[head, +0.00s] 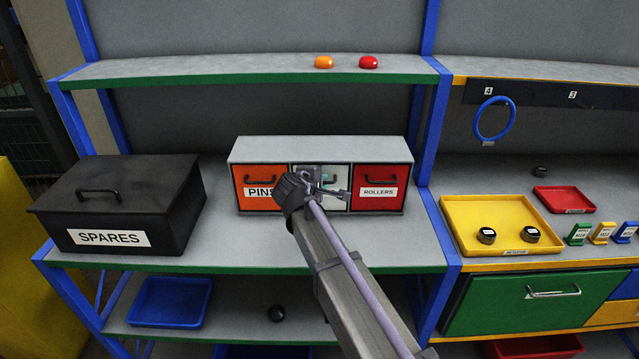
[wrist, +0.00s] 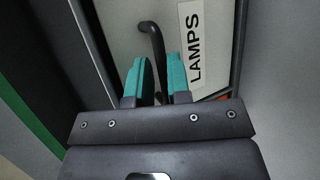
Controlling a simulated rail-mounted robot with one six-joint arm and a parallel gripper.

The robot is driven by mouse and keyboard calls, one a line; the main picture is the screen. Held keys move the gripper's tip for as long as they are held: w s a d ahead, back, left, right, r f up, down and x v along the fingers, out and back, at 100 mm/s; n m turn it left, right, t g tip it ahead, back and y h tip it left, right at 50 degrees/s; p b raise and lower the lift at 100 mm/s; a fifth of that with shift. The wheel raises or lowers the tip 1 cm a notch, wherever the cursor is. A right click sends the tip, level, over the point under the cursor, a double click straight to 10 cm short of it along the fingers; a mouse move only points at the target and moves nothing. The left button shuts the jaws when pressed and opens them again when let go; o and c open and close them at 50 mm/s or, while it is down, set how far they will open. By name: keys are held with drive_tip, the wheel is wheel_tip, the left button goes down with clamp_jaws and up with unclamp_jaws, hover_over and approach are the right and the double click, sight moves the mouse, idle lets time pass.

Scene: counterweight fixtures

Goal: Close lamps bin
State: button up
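The lamps bin (wrist: 213,18) is the pale front labelled LAMPS in the wrist view, with a black bar handle (wrist: 152,40). In the head view it is the middle bin (head: 340,205) of a grey three-bin cabinet (head: 320,150), partly hidden by my gripper (head: 328,181). Its front looks about level with its neighbours; I cannot tell whether a small gap is left. In the wrist view the teal fingers of my gripper (wrist: 160,80) are apart, with the handle showing in the gap between them. Whether they touch it is unclear.
The orange PINS bin (head: 254,188) and red ROLLERS bin (head: 379,190) flank it closely. A black SPARES box (head: 120,205) stands left on the same shelf. A blue upright (head: 430,150) is to the right, then a yellow tray (head: 500,220). Shelf between box and cabinet is clear.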

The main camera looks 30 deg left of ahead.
drive_tip(key=shift+o, duration=0.4)
drive_tip(key=p+v, duration=0.4)
drive_tip(key=v, duration=0.6)
drive_tip(key=shift+s+r+p, duration=0.2)
drive_tip(key=shift+s+p, duration=0.15)
drive_tip(key=shift+p, duration=0.05)
